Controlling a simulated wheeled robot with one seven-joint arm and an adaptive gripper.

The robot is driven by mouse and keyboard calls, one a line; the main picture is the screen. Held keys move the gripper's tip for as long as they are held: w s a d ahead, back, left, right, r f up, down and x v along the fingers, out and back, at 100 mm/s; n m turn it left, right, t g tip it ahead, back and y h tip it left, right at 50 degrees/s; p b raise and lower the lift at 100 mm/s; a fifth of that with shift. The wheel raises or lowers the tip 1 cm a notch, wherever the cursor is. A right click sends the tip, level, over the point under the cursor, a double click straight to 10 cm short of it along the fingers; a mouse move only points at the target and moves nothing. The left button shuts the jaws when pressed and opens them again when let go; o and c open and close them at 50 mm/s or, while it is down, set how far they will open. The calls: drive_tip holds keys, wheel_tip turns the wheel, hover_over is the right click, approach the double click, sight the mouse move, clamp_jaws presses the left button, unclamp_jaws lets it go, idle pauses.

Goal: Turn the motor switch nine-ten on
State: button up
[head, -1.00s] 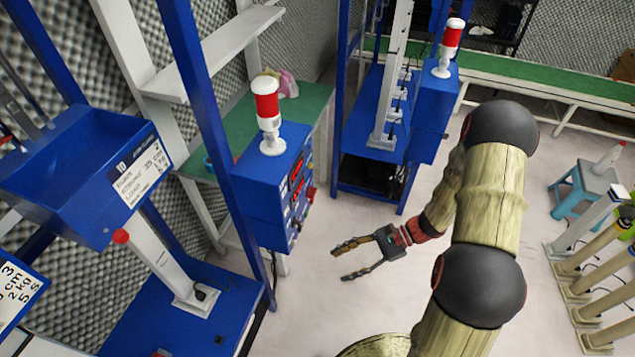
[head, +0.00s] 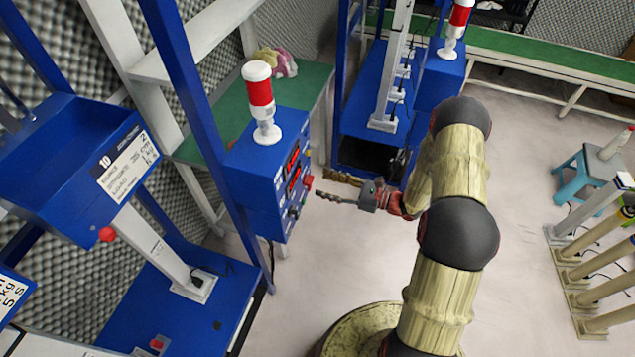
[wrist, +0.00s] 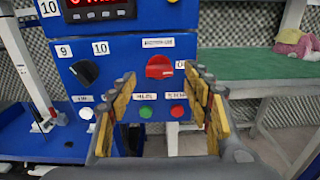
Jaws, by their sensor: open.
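The nine-ten switch is a black rotary knob (wrist: 85,72) on the blue control box (wrist: 130,58), below the labels 9 and 10, in the wrist view. Its pointer looks tilted. The blue control box (head: 255,190) also stands left of my gripper (head: 322,186) in the head view, where the knob is too small to tell apart. In the wrist view my gripper (wrist: 160,82) is open and empty in front of the panel. Its left finger lies right of and below the black knob; nothing shows touching it.
A red rotary switch (wrist: 159,67) sits right of the black knob. White, green (wrist: 146,112) and red (wrist: 177,110) buttons are below. A red-and-white lamp (head: 261,100) tops the box. A blue post (head: 205,125) stands left of it.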

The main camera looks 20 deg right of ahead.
sight(310, 181)
drive_tip(key=x, duration=0.3)
drive_tip(key=shift+w+a, duration=0.1)
drive_tip(key=shift+a, duration=0.1)
drive_tip(key=shift+c, duration=0.5)
drive_tip(key=c, duration=1.1)
